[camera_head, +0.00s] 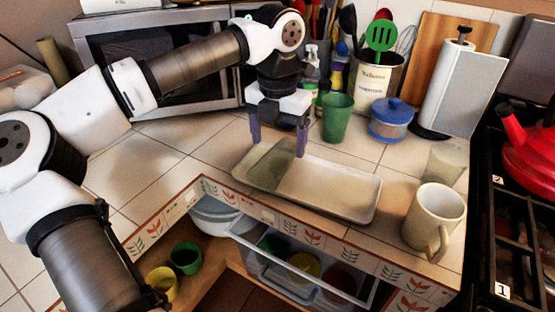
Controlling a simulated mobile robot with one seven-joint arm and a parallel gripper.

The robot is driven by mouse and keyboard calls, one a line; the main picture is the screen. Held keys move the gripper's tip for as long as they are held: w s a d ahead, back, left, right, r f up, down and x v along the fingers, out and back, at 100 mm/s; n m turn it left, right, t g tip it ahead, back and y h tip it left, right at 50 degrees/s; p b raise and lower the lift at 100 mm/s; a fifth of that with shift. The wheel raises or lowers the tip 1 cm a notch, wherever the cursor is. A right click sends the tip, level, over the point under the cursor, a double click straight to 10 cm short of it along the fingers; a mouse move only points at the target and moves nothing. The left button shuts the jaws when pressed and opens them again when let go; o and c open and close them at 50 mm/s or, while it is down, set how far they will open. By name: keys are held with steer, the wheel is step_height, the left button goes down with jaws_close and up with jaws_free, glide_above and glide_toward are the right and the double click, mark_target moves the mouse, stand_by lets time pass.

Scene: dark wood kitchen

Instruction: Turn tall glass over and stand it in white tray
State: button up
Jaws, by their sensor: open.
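The white tray (325,192) lies on the tiled counter, its long side running from upper left to lower right. My gripper (278,148) points down with its two purple fingers spread, over the far left part of the tray. A darker green-grey patch lies in the tray's left end below the fingers; I cannot tell whether it is a see-through glass or a shadow. A pale see-through glass (446,162) stands at the right, behind the mug. A green tumbler (338,117) stands upright behind the tray. I cannot tell which is the tall glass.
A beige mug (434,217) stands right of the tray. A blue-lidded jar (391,119), a utensil pot (374,84) and a paper towel roll (462,90) stand behind. A red kettle (530,150) is on the stove. An open drawer (300,262) is below the counter edge.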

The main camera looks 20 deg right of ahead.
mark_target(278, 150)
step_height(278, 150, down, 5)
steer(key=shift+s+r+p, duration=0.1)
steer(key=shift+s+p, duration=0.05)
steer(key=shift+p, duration=0.25)
steer(key=c, duration=1.4)
steer(key=shift+o, duration=0.2)
